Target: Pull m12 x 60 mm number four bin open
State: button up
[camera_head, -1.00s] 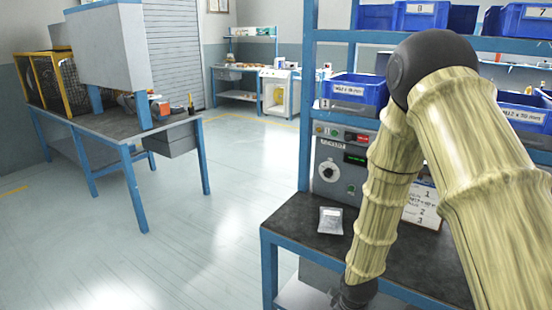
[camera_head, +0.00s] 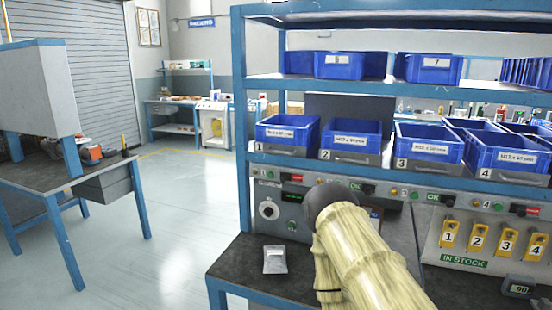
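The number four bin (camera_head: 503,157) is a blue open-topped bin at the right of the middle shelf row. Its front carries a white label reading M12 x 60 mm, and a grey strip marked 4 lies under it. It sits in line with its neighbours, as far as I can see. My arm reaches in from the bottom centre, well left of and below this bin. My gripper is out of view, so its fingers cannot be seen.
Blue bins one (camera_head: 287,134), two (camera_head: 351,143) and three (camera_head: 428,150) stand left of it. Bins 6 (camera_head: 338,64) and 7 (camera_head: 434,68) sit above. A control panel with yellow numbered holders (camera_head: 476,235) lies below. A small grey packet (camera_head: 275,260) rests on the dark bench.

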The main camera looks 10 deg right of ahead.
aim_at(488, 155)
jog(key=u, duration=0.5)
jog(key=k, duration=0.5)
jog(key=z, duration=1.15)
